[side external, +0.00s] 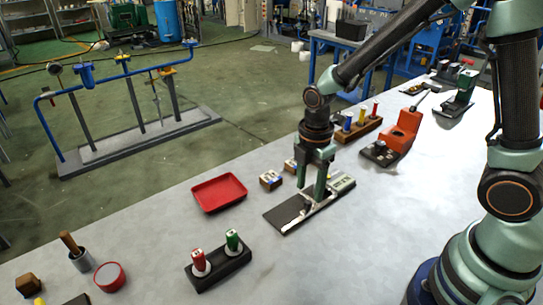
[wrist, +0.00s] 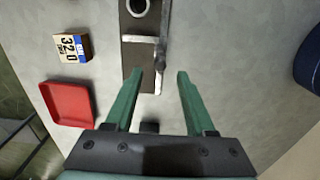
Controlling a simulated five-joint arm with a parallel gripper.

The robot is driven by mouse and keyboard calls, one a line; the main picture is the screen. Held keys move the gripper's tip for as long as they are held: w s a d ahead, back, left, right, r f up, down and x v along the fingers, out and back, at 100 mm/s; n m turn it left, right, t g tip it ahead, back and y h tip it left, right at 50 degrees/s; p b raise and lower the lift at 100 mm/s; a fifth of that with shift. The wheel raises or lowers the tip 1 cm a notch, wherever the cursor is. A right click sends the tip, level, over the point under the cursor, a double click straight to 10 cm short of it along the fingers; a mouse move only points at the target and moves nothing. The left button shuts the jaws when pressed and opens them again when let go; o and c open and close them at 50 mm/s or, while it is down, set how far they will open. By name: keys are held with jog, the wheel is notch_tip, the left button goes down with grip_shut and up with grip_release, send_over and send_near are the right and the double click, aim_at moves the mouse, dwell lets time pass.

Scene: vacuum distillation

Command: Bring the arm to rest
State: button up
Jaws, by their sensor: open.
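My gripper (side external: 319,190) points down over the table, close to a dark base plate (side external: 285,214) with a pale metal clamp or lever on it. Whether the fingers touch the plate or lever cannot be told.
A red tray (side external: 219,193) and a small labelled block (side external: 270,180) lie left of my gripper. A dark holder (side external: 218,266) with red and green vials stands in front. An orange device (side external: 398,137) and a wooden vial rack (side external: 357,130) stand behind. The table between is clear.

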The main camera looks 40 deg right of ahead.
jog(key=shift+r, duration=0.45)
jog(key=shift+r, duration=0.1)
jog(key=shift+d+r+m, duration=0.1)
jog(key=shift+r+m, duration=0.2)
jog(key=shift+r, duration=0.05)
jog(key=s+d+r+m+t, duration=0.2)
jog(key=s+r+m, duration=0.1)
jog(key=r+m, duration=0.5)
jog(key=s+d+r+m+t, duration=0.3)
jog(key=r+m, duration=0.4)
jog(key=m, duration=0.2)
jog(key=shift+s+r+t, duration=0.25)
jog(key=shift+r+t, duration=0.05)
jog(key=shift+r, duration=0.1)
